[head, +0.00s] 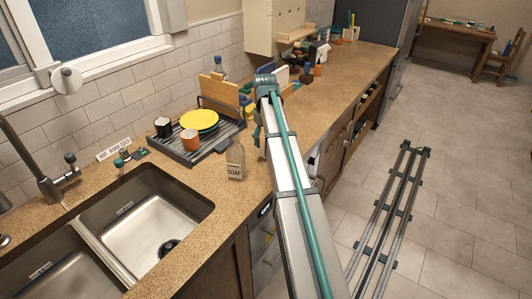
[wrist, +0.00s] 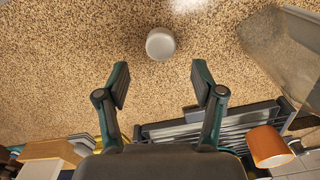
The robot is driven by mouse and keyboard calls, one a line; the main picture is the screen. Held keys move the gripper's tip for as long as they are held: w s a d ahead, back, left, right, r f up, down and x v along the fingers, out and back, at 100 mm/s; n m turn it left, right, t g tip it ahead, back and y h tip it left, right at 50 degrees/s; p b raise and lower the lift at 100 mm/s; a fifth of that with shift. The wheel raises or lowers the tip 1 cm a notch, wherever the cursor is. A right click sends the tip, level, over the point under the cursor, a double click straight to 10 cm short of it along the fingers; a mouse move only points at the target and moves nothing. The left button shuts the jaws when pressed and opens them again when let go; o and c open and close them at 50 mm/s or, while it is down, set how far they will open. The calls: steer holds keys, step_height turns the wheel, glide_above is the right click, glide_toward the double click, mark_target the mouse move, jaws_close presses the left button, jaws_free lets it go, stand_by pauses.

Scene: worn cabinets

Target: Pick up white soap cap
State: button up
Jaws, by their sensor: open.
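The white soap cap (wrist: 160,43) is a small round piece lying on the speckled countertop in the wrist view. I cannot make it out in the head view, where my arm covers part of the counter. My gripper (wrist: 160,80) is open and empty. Its two fingers are spread wide in the wrist view, and the cap lies just beyond the fingertips, midway between them and apart from both. In the head view my gripper is mostly hidden by my arm. A clear soap bottle (head: 236,160) with a SOAP label stands on the counter; it also shows at the wrist view's right (wrist: 285,45).
A dark dish rack (head: 192,148) holds yellow plates (head: 199,120), an orange cup (head: 190,140) and a dark cup (head: 163,127). It also shows below the right finger in the wrist view (wrist: 175,131). A double sink (head: 145,225) is at the left. The counter around the cap is bare.

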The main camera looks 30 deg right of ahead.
steer(key=shift+s+f+p, duration=0.25)
steer(key=shift+f+p, duration=0.35)
steer(key=shift+f, duration=0.45)
steer(key=shift+f+p, duration=0.5)
steer(key=shift+f, duration=1.3)
steer(key=c, duration=0.9)
